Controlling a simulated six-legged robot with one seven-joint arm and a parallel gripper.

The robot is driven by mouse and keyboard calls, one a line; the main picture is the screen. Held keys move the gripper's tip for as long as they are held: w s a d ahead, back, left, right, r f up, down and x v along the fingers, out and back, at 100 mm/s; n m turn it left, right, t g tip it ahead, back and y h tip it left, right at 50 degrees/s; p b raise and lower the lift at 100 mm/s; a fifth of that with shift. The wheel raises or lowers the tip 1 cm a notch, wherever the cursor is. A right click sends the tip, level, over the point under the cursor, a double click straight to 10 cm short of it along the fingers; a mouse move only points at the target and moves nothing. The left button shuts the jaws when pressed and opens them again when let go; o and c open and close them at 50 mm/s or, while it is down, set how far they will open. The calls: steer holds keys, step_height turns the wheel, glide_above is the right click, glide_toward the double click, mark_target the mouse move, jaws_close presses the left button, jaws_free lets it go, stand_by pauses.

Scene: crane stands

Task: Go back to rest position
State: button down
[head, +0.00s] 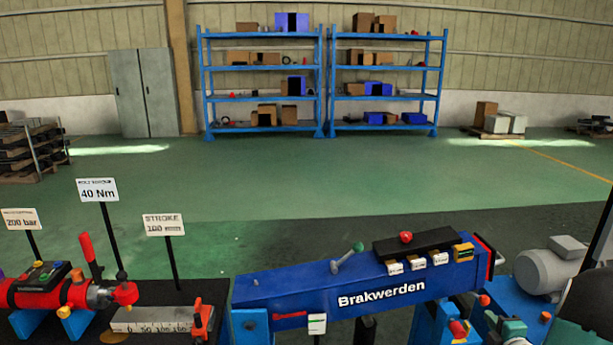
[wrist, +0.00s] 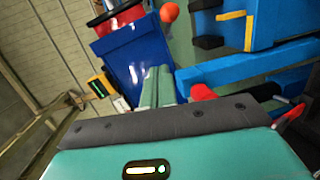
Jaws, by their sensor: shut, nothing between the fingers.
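My gripper (wrist: 158,76) shows in the wrist view as two teal fingers close together, shut with nothing between them. It is in front of a blue housing (wrist: 130,50) with a red-rimmed end. I cannot tell whether the fingertips touch it. In the head view, a dark and teal part of my arm is at the lower right corner, beside the right end of the blue crane beam (head: 330,300) marked Brakwerden. My gripper's fingers cannot be made out clearly there.
The beam carries a lever (head: 347,257) and a black panel with a red button (head: 406,237). A grey motor (head: 548,270) stands at the right. At the left are a red cylinder (head: 40,293) and a ruler block (head: 155,320) with signs. Open green floor lies behind.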

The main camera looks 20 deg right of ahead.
steer(key=w+a+r+m+g, duration=0.2)
steer(key=w+a+r+m, duration=0.15)
steer(key=a+r, duration=0.5)
steer(key=w+a+r+m+g, duration=0.35)
steer(key=a+r, duration=0.25)
steer(key=a, duration=0.6)
steer(key=s+a+r+m+g+y, duration=0.1)
steer(key=s+a+m+y, duration=0.1)
steer(key=s+a, duration=0.4)
steer(key=s+a+r+m+g+y, duration=0.1)
steer(key=s+a, duration=0.5)
steer(key=a, duration=0.6)
steer(key=s+a+r+m+g+y, duration=0.1)
steer(key=s+a+m, duration=0.3)
steer(key=a, duration=0.6)
steer(key=shift+s+g+y, duration=0.35)
steer(key=shift+s+y, duration=0.45)
steer(key=shift+s, duration=0.3)
steer(key=shift+d, duration=0.2)
